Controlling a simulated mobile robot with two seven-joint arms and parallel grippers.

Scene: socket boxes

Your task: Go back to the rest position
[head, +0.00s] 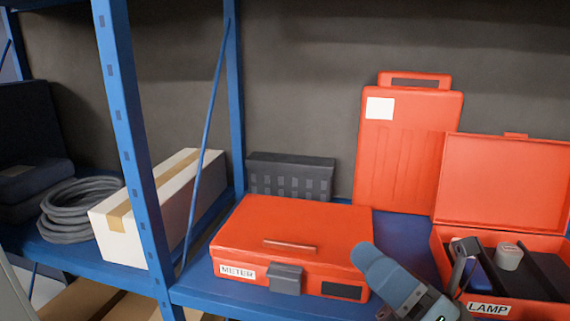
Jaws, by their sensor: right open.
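My right gripper (425,280) shows at the bottom right, in front of the gap between the two red boxes. It is open, and I see nothing between its fingers. A shut red box labelled METER (300,235) stands on the blue shelf at the centre, with a grey latch at its front. An open red box labelled LAMP (503,180) stands at the right, its lid raised and dark and grey items inside. The gripper hides part of its front left corner. I cannot tell whether the gripper touches either box. My left gripper is not in view.
A red case (408,150) stands upright behind the boxes. A dark grey bin (290,177) is at the back. A blue post (130,150) divides the shelf. Little shelf surface is bare.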

